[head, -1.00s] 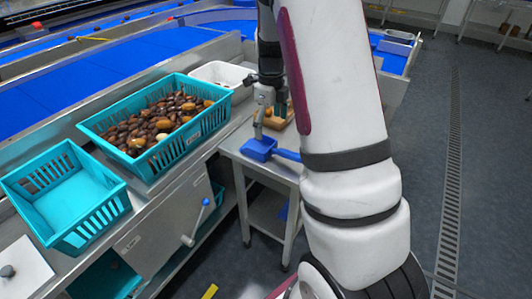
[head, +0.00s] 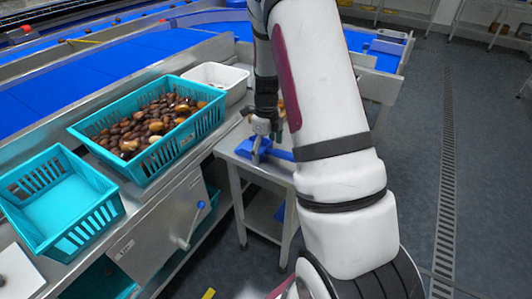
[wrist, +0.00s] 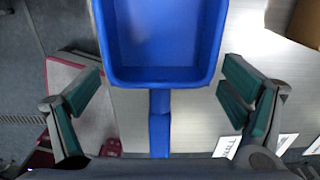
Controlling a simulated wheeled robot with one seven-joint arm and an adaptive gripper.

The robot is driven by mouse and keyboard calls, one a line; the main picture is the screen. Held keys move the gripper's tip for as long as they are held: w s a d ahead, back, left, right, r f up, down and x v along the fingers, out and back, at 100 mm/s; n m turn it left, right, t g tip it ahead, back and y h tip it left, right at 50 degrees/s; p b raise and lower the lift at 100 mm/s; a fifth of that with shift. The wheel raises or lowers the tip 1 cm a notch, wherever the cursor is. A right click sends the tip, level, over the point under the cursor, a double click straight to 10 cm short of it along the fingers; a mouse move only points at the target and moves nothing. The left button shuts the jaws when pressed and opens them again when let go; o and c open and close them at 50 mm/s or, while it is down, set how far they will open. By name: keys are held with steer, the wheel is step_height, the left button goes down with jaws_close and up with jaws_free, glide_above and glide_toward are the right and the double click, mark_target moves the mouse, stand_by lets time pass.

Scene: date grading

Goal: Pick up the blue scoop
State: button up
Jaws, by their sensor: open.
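The blue scoop (head: 279,154) lies on a small metal side table (head: 262,169), partly hidden by my gripper and arm in the head view. In the wrist view the scoop (wrist: 162,77) shows its empty bowl at the top, with its handle (wrist: 159,130) pointing down toward my gripper's palm. My gripper (wrist: 160,100) is open, with one green-padded finger on each side of the handle and a gap on both sides. In the head view my gripper (head: 262,150) is above the scoop.
A teal crate of dates (head: 140,172) and an empty teal crate (head: 100,236) stand on the counter at left. A white tub (head: 216,72) is behind. A brown box (wrist: 305,22) edge shows near the scoop. Open floor lies to the right.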

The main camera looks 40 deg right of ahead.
steer(key=shift+c, duration=0.6)
steer(key=c, duration=1.4)
steer(key=shift+o, duration=0.2)
steer(key=shift+r, duration=0.1)
